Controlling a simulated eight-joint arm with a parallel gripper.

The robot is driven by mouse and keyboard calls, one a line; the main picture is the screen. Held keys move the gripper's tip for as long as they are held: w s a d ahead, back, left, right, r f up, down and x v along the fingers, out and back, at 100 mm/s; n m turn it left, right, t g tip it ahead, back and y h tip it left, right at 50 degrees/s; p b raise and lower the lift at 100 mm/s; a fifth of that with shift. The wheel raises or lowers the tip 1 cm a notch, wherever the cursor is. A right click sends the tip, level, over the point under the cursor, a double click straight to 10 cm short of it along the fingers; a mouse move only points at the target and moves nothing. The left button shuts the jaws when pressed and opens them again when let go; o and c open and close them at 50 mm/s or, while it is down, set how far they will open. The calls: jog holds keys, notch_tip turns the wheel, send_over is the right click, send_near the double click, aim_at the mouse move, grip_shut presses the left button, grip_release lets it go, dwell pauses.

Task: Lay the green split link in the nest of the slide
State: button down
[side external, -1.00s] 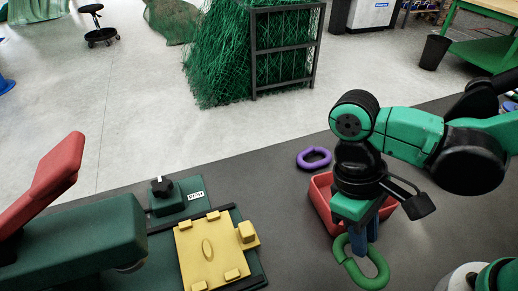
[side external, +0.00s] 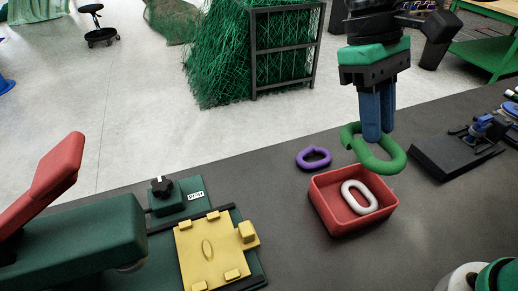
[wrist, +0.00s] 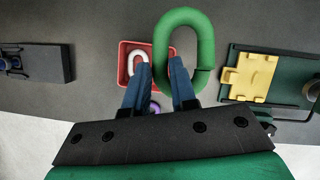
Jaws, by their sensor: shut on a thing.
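The green split link (side external: 398,157) is held up in the air, above and behind the red tray in the side view. My gripper (side external: 376,138) is shut on one side of it, with the blue fingers pointing down. In the wrist view the link (wrist: 207,45) hangs beyond the fingertips, with a split on its right side. The yellow slide (side external: 195,265) lies on a green base at lower left in the side view, well away from the link. It has small raised blocks along its edges and an oval mark in the middle. It also shows at right in the wrist view (wrist: 243,80).
A red tray (side external: 347,228) holds a white link (side external: 360,197). A purple link (side external: 314,158) lies behind the tray. A green press with a red lever (side external: 50,170) and a black knob (side external: 162,187) stand by the slide. The dark table between tray and slide is clear.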

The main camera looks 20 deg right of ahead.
jog(key=w+d+f+m+y, duration=0.1)
jog(key=w+d+f+m, duration=0.15)
jog(key=w+d, duration=0.75)
notch_tip(320, 180, up, 6)
jog(key=m+t, duration=0.9)
jog(key=m, duration=2.5)
send_over(195, 258)
jog(key=s, duration=0.1)
jog(key=shift+y, duration=0.4)
notch_tip(195, 258, down, 20)
jog(key=shift+s+d+f, duration=0.1)
jog(key=shift+s+d, duration=0.05)
jog(key=shift+f, duration=0.1)
jog(key=shift+f, duration=0.35)
jog(key=shift+f, duration=0.1)
